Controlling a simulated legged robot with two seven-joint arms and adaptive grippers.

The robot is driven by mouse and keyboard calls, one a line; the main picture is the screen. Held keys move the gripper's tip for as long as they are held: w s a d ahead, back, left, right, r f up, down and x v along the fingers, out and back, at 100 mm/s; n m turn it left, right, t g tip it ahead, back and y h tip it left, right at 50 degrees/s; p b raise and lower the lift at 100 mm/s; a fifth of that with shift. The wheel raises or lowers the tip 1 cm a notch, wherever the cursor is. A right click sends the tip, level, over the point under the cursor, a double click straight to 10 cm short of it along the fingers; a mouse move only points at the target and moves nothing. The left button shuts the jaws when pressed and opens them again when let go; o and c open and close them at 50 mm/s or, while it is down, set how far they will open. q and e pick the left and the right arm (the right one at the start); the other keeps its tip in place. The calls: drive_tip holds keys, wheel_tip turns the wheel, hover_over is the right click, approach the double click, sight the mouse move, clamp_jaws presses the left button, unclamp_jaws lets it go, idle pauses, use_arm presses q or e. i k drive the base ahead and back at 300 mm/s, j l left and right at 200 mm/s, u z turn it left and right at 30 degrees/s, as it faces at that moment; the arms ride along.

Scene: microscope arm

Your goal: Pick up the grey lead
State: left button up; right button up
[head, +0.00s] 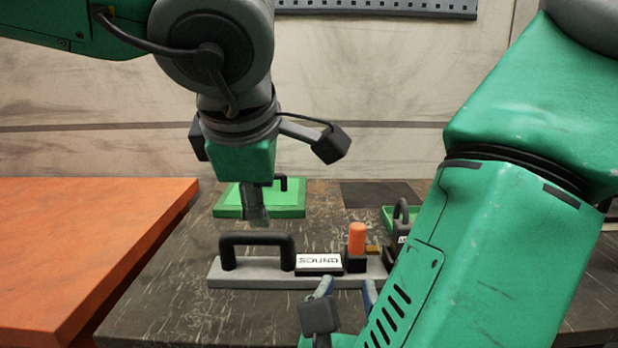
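A flat grey bar (255,274) lies on the dark table with a black arched handle (257,242) at its left end. It is the plainest grey object; I cannot tell whether it is the grey lead, and no loose grey cable shows on the table. A white label (318,261) and an orange cylinder (356,238) on a black block sit along it. My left gripper (255,215) points down above and behind the handle; its fingers are hard to make out. My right gripper (346,290) is at the bar's front edge, its two blue-grey fingertips apart with nothing seen between them.
A green board (290,211) with a small black handle lies behind my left gripper. A green tray (388,215) and another black handle (401,214) are partly hidden by my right arm. An orange table (80,240) stands at left. The dark table (170,300) is clear at front left.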

sight(402, 228)
drive_tip(key=k+j, duration=0.15)
drive_tip(key=k, duration=0.35)
drive_tip(key=k+j, duration=0.1)
drive_tip(key=k, duration=0.4)
